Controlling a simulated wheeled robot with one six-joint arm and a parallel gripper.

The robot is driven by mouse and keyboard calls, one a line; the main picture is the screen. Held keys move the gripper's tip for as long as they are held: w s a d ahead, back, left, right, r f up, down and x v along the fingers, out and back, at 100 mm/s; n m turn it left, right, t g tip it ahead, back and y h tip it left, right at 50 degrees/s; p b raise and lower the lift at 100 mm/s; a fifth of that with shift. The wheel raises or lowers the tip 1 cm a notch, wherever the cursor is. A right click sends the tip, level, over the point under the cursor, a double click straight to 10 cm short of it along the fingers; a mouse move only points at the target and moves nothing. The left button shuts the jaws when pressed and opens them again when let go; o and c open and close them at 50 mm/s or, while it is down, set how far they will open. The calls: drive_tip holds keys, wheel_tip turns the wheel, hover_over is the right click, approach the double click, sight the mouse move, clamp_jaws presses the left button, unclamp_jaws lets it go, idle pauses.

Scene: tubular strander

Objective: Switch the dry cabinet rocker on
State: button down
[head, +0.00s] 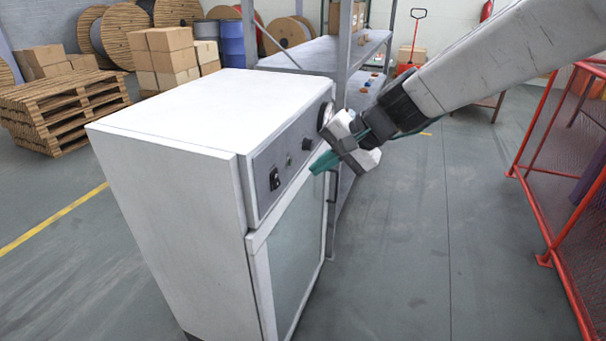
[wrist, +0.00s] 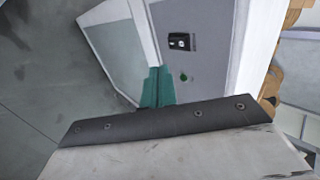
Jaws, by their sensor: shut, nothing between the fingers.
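The dry cabinet (head: 165,130) is a white box with a glass door and a grey control panel (head: 262,180) along the top of its front. The black rocker (head: 274,179) sits at the near end of the panel. It also shows in the wrist view (wrist: 180,42), upper middle, with a pale mark on it. My gripper (head: 322,163) has teal fingers, shut and empty, in front of the panel and to the right of the rocker, apart from it. In the wrist view the closed fingertips (wrist: 158,72) are below and left of the rocker. Which way the rocker is tipped is unclear.
A small round button (head: 289,160), a black knob (head: 307,144) and a round gauge (head: 326,114) share the panel. A door handle (head: 331,187) is below my gripper. A metal shelf (head: 330,50) stands behind the cabinet. A red mesh fence (head: 540,190) is at right; floor between is clear.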

sight(276, 180)
drive_tip(key=shift+v, duration=2.25)
drive_tip(key=shift+d+f, duration=0.2)
drive_tip(key=shift+f, duration=0.45)
drive_tip(key=shift+f, duration=0.1)
drive_tip(key=w+a+r+x, duration=0.1)
drive_tip(key=x, duration=1.2)
drive_tip(key=shift+a+r, duration=0.3)
drive_tip(key=shift+r, duration=0.1)
